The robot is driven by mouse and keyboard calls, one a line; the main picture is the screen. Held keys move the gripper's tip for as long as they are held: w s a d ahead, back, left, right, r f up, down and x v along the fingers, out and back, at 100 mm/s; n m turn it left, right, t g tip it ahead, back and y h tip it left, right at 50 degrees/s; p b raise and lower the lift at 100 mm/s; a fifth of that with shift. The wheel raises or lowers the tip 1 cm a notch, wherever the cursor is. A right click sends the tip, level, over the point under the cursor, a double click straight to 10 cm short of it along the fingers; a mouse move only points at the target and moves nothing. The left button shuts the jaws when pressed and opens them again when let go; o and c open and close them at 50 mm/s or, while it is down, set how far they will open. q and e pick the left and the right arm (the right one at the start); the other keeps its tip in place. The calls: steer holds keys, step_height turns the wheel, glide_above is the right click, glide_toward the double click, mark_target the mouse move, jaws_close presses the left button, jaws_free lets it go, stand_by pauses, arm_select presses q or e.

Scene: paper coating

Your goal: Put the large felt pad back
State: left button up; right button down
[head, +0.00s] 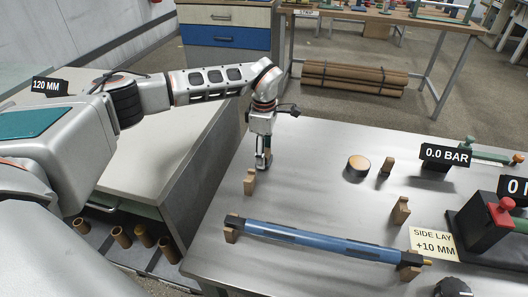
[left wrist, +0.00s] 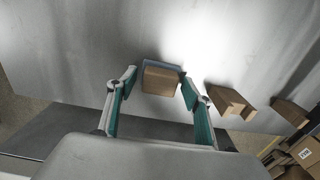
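My left gripper (head: 263,162) is low over the near-left part of the metal table, pointing down. In the left wrist view its teal-lined fingers (left wrist: 158,98) are apart. A tan block-shaped piece with a blue-grey edge (left wrist: 163,80) shows between them, with a visible gap on its left side; the right finger is close to it. In the head view only a sliver of it shows behind the fingers. I cannot tell for sure whether this piece is the large felt pad. A round tan-topped, dark-sided disc (head: 358,168) lies farther right. My right gripper is not in view.
Wooden supports stand near the gripper (head: 250,182) and to the right (head: 400,210). A blue roller (head: 325,245) lies across supports along the front. A small wooden block (head: 387,166) stands beside the disc. A red-button box (head: 490,222) is at right. The table centre is clear.

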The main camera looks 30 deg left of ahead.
arm_select(q)
step_height(320, 180, up, 12)
steer(key=p, duration=0.2)
steer(key=shift+r, duration=0.2)
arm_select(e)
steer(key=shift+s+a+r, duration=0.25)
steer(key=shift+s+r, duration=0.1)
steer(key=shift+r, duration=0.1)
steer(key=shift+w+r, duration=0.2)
